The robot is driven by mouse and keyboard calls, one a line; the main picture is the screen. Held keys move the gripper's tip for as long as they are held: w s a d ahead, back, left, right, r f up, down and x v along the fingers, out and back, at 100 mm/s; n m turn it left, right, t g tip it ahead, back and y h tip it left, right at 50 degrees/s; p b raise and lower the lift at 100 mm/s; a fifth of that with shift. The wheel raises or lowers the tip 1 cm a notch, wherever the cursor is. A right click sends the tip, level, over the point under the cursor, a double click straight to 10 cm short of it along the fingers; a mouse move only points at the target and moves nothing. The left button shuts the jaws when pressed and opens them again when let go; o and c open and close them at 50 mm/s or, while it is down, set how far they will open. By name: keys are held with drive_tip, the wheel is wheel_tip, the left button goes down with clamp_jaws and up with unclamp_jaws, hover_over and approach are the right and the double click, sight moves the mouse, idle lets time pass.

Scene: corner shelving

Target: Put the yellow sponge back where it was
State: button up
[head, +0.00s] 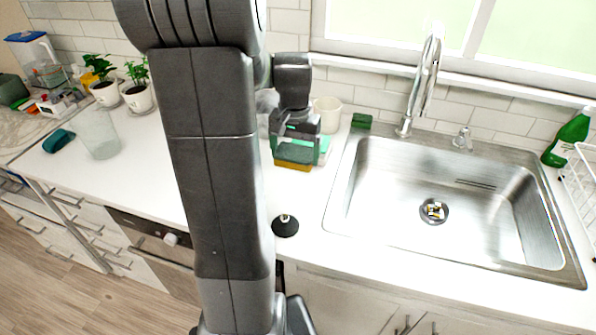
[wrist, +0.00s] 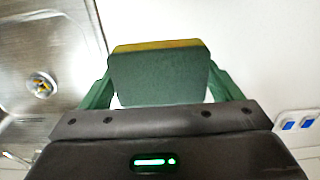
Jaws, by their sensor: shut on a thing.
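My gripper (head: 298,146) is over the white counter, left of the sink. It is shut on the yellow sponge (head: 293,166), whose yellow lower edge shows below the fingers. In the wrist view, the sponge (wrist: 160,75) sits between the two green fingers of my gripper (wrist: 161,88). Its broad dark green face is toward the camera and its yellow layer runs along the far edge. I cannot tell whether the sponge touches the counter.
The steel sink (head: 350,190) lies to the right, with a faucet (head: 418,85). A green block (head: 361,121) sits by its back left corner, beside a whitish cup (head: 327,113). A black round-based object (head: 285,227) stands near the counter's front. A glass (head: 98,137) stands left.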

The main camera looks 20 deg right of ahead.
sight(296, 188)
drive_tip(key=shift+w+d+f, duration=0.1)
drive_tip(key=shift+w+f, duration=0.1)
drive_tip(key=shift+f, duration=0.05)
wheel_tip(296, 188, down, 10)
drive_tip(key=shift+r+p, duration=0.25)
drive_tip(key=shift+p, duration=0.2)
drive_tip(key=shift+f, duration=0.2)
drive_tip(key=o, duration=0.9)
drive_tip(key=shift+c, duration=0.2)
wheel_tip(296, 188, up, 12)
drive_tip(key=shift+r+b, duration=0.25)
drive_tip(key=shift+b, duration=0.05)
